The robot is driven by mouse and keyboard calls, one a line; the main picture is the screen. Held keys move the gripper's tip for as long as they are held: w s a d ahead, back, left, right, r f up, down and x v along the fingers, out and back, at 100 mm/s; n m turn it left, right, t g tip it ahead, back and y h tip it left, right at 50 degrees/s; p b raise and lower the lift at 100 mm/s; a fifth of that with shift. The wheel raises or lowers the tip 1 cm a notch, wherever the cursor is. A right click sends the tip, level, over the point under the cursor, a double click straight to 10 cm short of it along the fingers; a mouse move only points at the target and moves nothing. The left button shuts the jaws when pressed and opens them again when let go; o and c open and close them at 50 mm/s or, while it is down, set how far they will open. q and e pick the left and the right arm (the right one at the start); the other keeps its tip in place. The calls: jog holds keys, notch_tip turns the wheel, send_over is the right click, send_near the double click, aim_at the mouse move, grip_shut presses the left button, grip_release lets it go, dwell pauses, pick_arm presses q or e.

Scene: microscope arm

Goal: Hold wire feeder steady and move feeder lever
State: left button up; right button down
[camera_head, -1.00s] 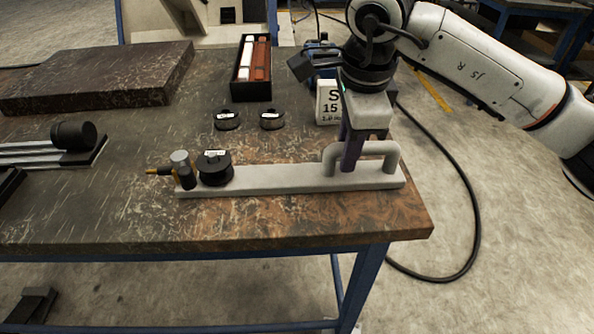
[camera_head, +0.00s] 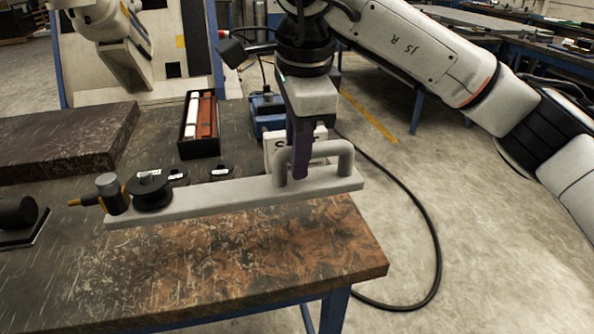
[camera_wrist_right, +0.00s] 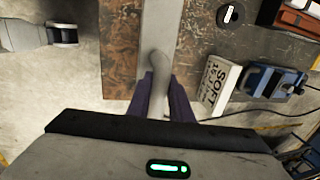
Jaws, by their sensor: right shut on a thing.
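The wire feeder is a long pale grey bar (camera_head: 232,196) with a looped handle (camera_head: 340,152) at its right end. A black spool (camera_head: 150,190), a grey-topped cylinder (camera_head: 111,194) and a brass-coloured tip sit at its left end. I cannot tell which part is the lever. My right gripper (camera_head: 300,165) is shut on the handle from above, and the bar appears raised over the table. In the right wrist view, the purple fingers (camera_wrist_right: 165,103) flank the handle. What looks like my left gripper (camera_wrist_right: 65,34) shows there at upper left, apart from the feeder; its jaws are unclear.
The table (camera_head: 250,270) has bare room at its front right. Behind the feeder are dark round spools (camera_head: 222,172), an open box of red and white items (camera_head: 200,125), a blue device (camera_head: 266,110) and a white labelled box (camera_head: 275,150). A thick slab (camera_head: 70,140) lies left.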

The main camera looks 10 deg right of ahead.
jog(key=shift+r, duration=0.55)
pick_arm(q)
jog(key=shift+r, duration=0.1)
